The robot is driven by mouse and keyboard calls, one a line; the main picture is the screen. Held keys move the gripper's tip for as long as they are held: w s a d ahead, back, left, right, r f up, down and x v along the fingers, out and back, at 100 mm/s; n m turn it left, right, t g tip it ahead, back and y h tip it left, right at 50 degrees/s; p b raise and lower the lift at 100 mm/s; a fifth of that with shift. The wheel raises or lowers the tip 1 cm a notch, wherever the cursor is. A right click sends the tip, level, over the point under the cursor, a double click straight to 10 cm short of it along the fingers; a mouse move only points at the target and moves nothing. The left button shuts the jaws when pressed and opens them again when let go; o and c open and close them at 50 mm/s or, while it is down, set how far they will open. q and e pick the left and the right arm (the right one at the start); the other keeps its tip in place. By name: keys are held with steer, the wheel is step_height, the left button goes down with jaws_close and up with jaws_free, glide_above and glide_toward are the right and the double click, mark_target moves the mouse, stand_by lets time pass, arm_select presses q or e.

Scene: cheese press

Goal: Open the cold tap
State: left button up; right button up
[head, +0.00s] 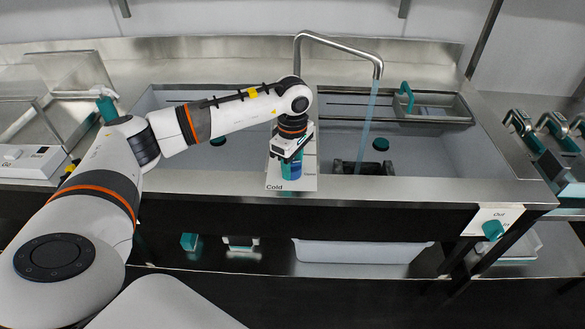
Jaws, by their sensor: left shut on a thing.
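The cold tap is a blue-teal knob (291,170) on a white plate marked "Cold" (290,184) at the front rim of the sink, in the middle of the head view. My left gripper (290,157) reaches down over the plate and is shut on the knob, hiding its upper part. A curved steel spout (340,47) rises behind it, and a blue stream of water (368,120) runs from its end into the right basin. My right gripper is not in view.
The steel sink (440,190) has two basins. A teal-handled rack (405,105) spans the right basin's back. A teal knob on a plate marked "Out" (493,230) is at the lower right. Teal-handled presses (550,135) stand at the far right; a scale (30,160) is at the left.

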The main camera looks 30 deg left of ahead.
mark_target(293, 163)
arm_select(q)
steer(key=shift+r+m+b, duration=0.1)
steer(key=shift+m+b, duration=0.45)
steer(key=shift+m, duration=0.75)
steer(key=o, duration=1)
step_height(293, 163, up, 12)
steer(key=shift+b, duration=0.35)
